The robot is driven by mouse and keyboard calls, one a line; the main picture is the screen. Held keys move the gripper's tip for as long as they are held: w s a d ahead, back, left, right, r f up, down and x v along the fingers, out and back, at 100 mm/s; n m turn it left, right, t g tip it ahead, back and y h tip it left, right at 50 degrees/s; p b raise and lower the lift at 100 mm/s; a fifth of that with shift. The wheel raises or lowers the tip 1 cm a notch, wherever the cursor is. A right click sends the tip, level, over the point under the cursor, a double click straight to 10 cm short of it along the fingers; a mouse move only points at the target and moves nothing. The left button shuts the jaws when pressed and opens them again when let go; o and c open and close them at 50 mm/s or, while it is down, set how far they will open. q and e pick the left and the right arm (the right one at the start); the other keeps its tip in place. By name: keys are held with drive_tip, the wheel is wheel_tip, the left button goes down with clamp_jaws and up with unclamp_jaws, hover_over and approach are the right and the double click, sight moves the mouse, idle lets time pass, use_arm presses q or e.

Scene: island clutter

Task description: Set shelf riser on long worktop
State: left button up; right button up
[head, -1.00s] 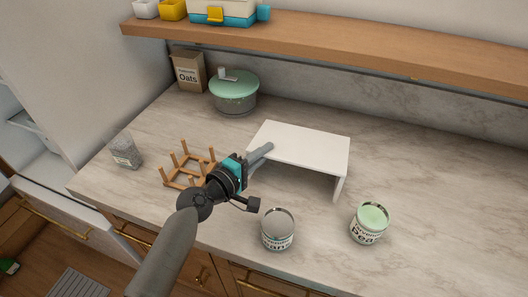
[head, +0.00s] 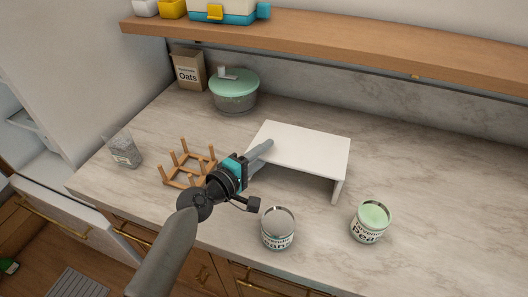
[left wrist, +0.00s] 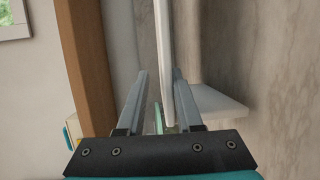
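The white shelf riser (head: 305,146) stands upright on the long worktop (head: 440,205), its top level and its right leg showing. My left gripper (head: 262,150) is at the riser's left edge. In the left wrist view the riser's white panel (left wrist: 163,55) runs edge-on between the two fingers of my left gripper (left wrist: 160,85). The fingers are apart, with a clear gap between the panel and the left finger; the panel lies close to the right finger, and I cannot tell whether they touch. The riser's left leg is mostly hidden behind the gripper. My right gripper is not in view.
Two labelled cans, an open one (head: 278,230) and a green-topped one (head: 370,223), stand in front of the riser. A wooden peg rack (head: 187,168), a glass (head: 126,152), a green-lidded pot (head: 234,92) and an oats box (head: 189,71) stand left. A wooden shelf (head: 340,40) hangs behind.

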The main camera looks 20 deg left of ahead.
use_arm(q)
drive_tip(key=shift+f+b, duration=0.4)
drive_tip(key=shift+f, duration=0.05)
idle(0.5)
drive_tip(key=o, duration=0.6)
drive_tip(key=shift+c, duration=0.2)
drive_tip(key=shift+o, duration=0.6)
drive_tip(key=shift+f, duration=0.1)
drive_tip(key=shift+f+b, duration=0.3)
drive_tip(key=shift+b, duration=0.05)
drive_tip(key=shift+s, duration=0.15)
idle(0.5)
drive_tip(key=shift+f+v, duration=0.15)
drive_tip(key=shift+v, duration=0.9)
drive_tip(key=shift+f+v, duration=0.15)
drive_tip(key=shift+v, duration=0.95)
drive_tip(key=shift+f+b+v, duration=0.15)
drive_tip(key=shift+b+v, duration=0.25)
drive_tip(key=shift+v, duration=0.6)
drive_tip(key=shift+f+b+v, duration=0.1)
drive_tip(key=shift+b+v, duration=0.25)
drive_tip(key=shift+v, duration=0.65)
